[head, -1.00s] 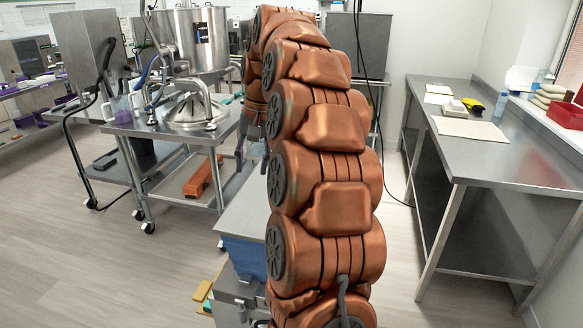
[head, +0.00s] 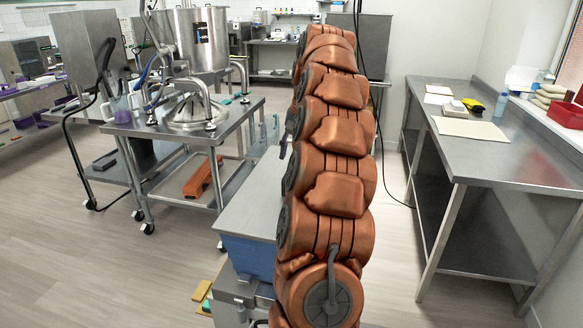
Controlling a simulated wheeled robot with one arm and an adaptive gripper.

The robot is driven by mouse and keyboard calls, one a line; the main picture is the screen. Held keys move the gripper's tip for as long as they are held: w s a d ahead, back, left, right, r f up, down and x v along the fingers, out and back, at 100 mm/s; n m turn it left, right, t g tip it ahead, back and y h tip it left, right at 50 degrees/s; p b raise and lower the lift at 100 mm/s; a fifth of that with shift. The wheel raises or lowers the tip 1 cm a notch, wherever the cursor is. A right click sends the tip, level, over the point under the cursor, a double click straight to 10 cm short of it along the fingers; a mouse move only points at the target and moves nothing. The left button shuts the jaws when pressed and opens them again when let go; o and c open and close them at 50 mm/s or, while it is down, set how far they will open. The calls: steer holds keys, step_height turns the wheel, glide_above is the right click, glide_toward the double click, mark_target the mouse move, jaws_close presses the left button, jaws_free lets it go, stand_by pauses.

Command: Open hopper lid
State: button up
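The steel hopper (head: 203,42) is a shiny round vessel on the depositor, which stands on a steel cart (head: 160,135) at the left of the head view. Its upper rim lies close to the picture's top edge, and I cannot make out the lid or whether it is open. My copper-coloured arm rises through the middle of the view, to the right of the hopper and apart from it. Only a small dark part of my gripper (head: 285,144) shows at the arm's left edge. Its fingers are mostly hidden behind the arm, so its opening is unclear.
A blue box with a grey top (head: 245,243) stands just left of my arm. An orange object (head: 202,176) lies on the cart's lower shelf. A long steel table (head: 500,150) runs along the right. Floor is clear at the front left.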

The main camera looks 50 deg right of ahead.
steer(key=shift+w+a+f+p, duration=0.1)
steer(key=shift+w+f+p, duration=0.1)
steer(key=shift+f, duration=0.8)
steer(key=shift+w+a+f+p, duration=0.1)
steer(key=shift+f+p, duration=0.1)
steer(key=shift+f, duration=0.75)
jaws_close()
